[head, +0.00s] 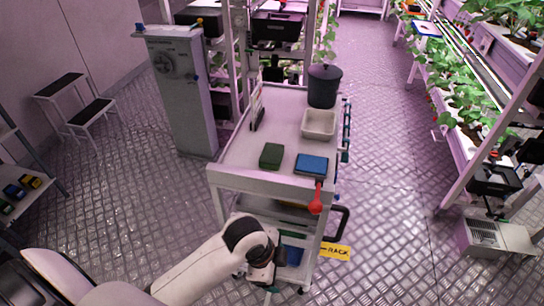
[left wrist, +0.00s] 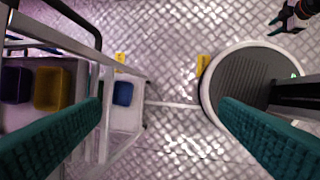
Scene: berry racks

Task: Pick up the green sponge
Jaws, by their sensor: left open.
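The green sponge (head: 272,156) lies flat on the white top of the trolley (head: 240,160), near its front edge. A blue block (head: 312,163) lies to its right. My left gripper (head: 264,278) is low in front of the trolley, below its top and well apart from the sponge. In the left wrist view its two teal fingers (left wrist: 160,135) are wide apart with nothing between them. The sponge does not show in that view. A small dark gripper with red and teal parts, seemingly my right one (left wrist: 291,17), shows at the top right there; its jaws are unclear.
A white tray (head: 319,123) and a dark bucket (head: 324,86) stand farther back on the trolley. A red-handled tool (head: 316,199) hangs at its front right. A grey cabinet (head: 180,95) stands to the left.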

